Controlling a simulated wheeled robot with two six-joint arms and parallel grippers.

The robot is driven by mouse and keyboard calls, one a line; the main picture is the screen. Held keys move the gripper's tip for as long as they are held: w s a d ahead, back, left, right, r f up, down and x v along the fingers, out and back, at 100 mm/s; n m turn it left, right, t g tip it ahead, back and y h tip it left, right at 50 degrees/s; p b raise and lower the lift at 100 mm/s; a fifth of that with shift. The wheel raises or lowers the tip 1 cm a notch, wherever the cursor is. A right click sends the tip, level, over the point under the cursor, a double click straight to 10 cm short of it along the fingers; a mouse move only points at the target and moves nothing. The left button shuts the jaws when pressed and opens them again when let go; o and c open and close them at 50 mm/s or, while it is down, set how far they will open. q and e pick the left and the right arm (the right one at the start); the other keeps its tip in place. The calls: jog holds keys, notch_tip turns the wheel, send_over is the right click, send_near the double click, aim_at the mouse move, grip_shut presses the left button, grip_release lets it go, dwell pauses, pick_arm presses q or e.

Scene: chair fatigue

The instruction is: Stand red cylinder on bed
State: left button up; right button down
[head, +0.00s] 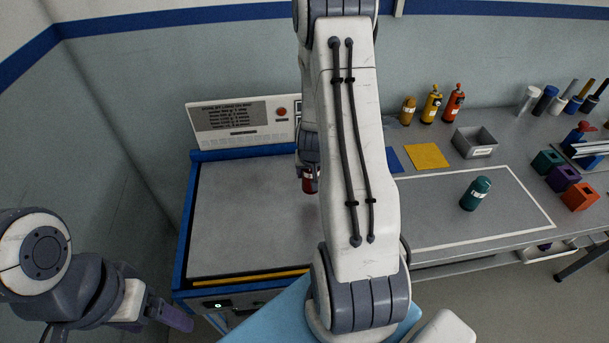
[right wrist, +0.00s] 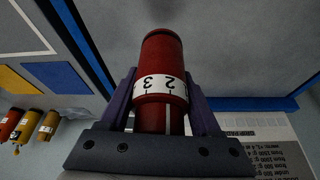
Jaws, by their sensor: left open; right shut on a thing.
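The red cylinder (right wrist: 162,58) has a white band with dark digits and sits between the two fingers of my right gripper (right wrist: 161,88), which is shut on it. In the head view the red cylinder (head: 310,184) shows in part beside my right arm, over the right part of the bed. The bed (head: 245,215) is a flat grey plate in a blue frame, bare where it is visible. I cannot tell whether the cylinder touches it. My left gripper (head: 172,316) is at lower left, in front of the bed, with nothing seen in it. My right arm hides the bed's right edge.
A sign panel (head: 243,119) with a red button stands behind the bed. On the bench to the right are a teal cylinder (head: 475,194), a yellow pad (head: 427,156), a grey bin (head: 474,142), yellow and red bottles (head: 432,104), and coloured blocks (head: 564,178).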

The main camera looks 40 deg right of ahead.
aim_at(305, 184)
jog(key=shift+w+a+f, duration=0.45)
jog(key=shift+w+a, duration=0.05)
jog(key=shift+a, duration=0.05)
notch_tip(305, 184, down, 4)
jog(key=shift+f, duration=0.1)
jog(key=shift+c, duration=0.5)
grip_release()
